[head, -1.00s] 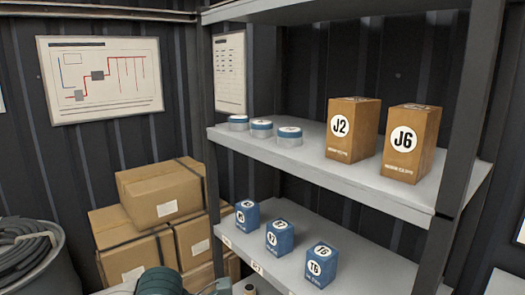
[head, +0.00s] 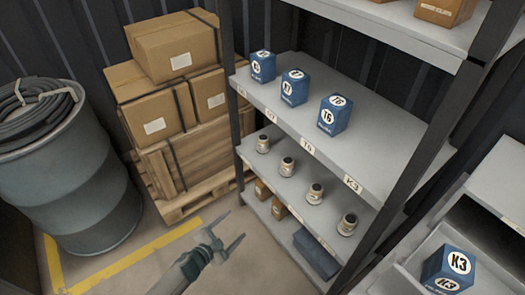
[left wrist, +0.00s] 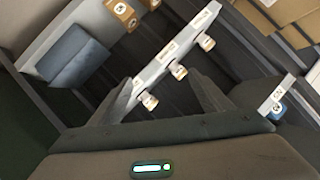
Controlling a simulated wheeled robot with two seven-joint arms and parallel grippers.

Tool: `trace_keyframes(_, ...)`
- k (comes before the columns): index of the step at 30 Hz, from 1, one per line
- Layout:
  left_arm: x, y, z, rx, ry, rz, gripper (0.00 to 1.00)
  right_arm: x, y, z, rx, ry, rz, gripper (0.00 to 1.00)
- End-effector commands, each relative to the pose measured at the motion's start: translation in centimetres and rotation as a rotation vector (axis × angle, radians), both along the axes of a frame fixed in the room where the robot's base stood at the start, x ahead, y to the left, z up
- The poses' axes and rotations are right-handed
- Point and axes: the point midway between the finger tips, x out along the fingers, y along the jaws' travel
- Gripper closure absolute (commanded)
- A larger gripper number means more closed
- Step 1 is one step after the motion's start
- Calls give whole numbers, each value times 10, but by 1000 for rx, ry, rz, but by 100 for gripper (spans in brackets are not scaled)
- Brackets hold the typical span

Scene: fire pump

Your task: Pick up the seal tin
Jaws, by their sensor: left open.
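Several small cream jars with dark bands stand in a row on a lower shelf in the head view, among them one at the left (head: 263,143) and one at the right (head: 348,224). I cannot tell from their labels whether one is the seal tin. No flat round tins are in the head view now. My left gripper (head: 234,227) is open and empty, low in front of the rack and left of the jars. In the left wrist view its fingers (left wrist: 165,92) are spread, with a jar (left wrist: 150,102) beyond them. My right gripper is not in view.
Blue boxes, one marked T6 (head: 334,114), stand on the shelf above. The rack's dark front post (head: 395,205) is at the right. A blue case (head: 317,252) lies below the jars. A barrel (head: 70,170) and cartons on a pallet (head: 190,200) stand left.

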Motion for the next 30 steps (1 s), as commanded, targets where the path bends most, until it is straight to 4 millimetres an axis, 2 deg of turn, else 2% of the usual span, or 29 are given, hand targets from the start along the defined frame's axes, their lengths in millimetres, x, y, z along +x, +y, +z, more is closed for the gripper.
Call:
trace_keyframes(1, -32, 18, -46, -16, 114, 89, 28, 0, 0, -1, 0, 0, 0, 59)
trace_keyframes(3, -77, 42, -99, -28, 255, 205, 28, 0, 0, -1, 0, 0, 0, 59)
trace_keyframes(5, -122, 60, -140, -36, 375, 299, 28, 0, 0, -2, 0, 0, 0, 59)
trace_keyframes(6, -154, 71, -165, -40, 453, 358, 28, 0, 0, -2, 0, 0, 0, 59)
trace_keyframes(8, -204, 84, -199, -45, 569, 444, 28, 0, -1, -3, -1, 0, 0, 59)
trace_keyframes(9, -240, 91, -219, -46, 644, 498, 28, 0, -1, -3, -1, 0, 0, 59)
trace_keyframes(11, -294, 99, -244, -47, 753, 574, 28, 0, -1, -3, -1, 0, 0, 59)
trace_keyframes(12, -328, 104, -257, -48, 819, 622, 28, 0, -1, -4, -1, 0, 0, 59)
trace_keyframes(15, -406, 109, -281, -48, 967, 722, 28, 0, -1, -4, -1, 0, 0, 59)
trace_keyframes(18, -466, 111, -293, -46, 1075, 794, 28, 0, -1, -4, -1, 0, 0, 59)
trace_keyframes(21, -504, 110, -298, -45, 1144, 838, 28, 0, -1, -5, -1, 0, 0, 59)
trace_keyframes(24, -522, 110, -300, -45, 1178, 860, 28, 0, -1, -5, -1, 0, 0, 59)
trace_keyframes(30, -526, 110, -300, -44, 1186, 866, 28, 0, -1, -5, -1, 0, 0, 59)
